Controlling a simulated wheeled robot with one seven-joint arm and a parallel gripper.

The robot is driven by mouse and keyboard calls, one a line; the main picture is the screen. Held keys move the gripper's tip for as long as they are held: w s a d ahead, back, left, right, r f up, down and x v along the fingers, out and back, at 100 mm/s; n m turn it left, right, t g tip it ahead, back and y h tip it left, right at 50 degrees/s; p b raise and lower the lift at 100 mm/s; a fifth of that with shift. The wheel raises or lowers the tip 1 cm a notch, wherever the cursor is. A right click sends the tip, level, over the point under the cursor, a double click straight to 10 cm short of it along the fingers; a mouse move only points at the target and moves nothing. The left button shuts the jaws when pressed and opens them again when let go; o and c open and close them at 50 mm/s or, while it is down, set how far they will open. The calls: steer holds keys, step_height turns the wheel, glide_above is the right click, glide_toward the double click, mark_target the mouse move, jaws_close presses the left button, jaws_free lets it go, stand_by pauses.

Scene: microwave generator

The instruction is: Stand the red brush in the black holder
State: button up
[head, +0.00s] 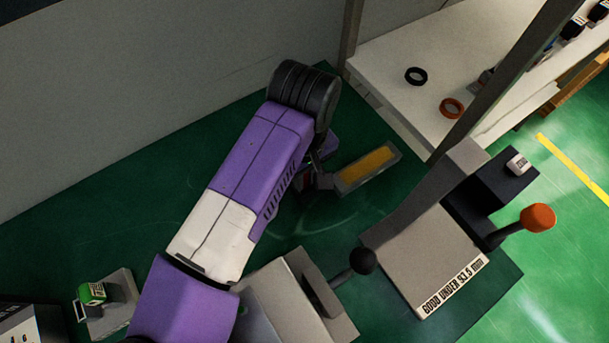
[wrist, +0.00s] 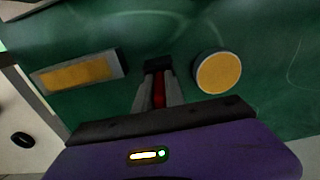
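My gripper (wrist: 158,88) reaches down over the green surface. A narrow red piece, which looks like the red brush (wrist: 159,90), shows between its two grey fingers, and they appear shut on it. A dark block (wrist: 157,65) shows at the fingertips; I cannot tell whether it is the black holder or part of the brush.
A grey rectangular tray with a yellow inside (head: 345,187) lies right of my gripper. A round yellow disc in a grey rim (wrist: 218,73) lies on the other side. A white shelf (head: 385,55) with posts, a black-knobbed lever (head: 362,261) and an orange-knobbed lever (head: 538,217) stand nearby.

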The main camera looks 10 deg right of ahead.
steer(key=shift+r+p, duration=0.1)
steer(key=shift+p, duration=0.8)
step_height(320, 180, up, 12)
steer(key=b, duration=0.2)
steer(key=shift+b, duration=0.35)
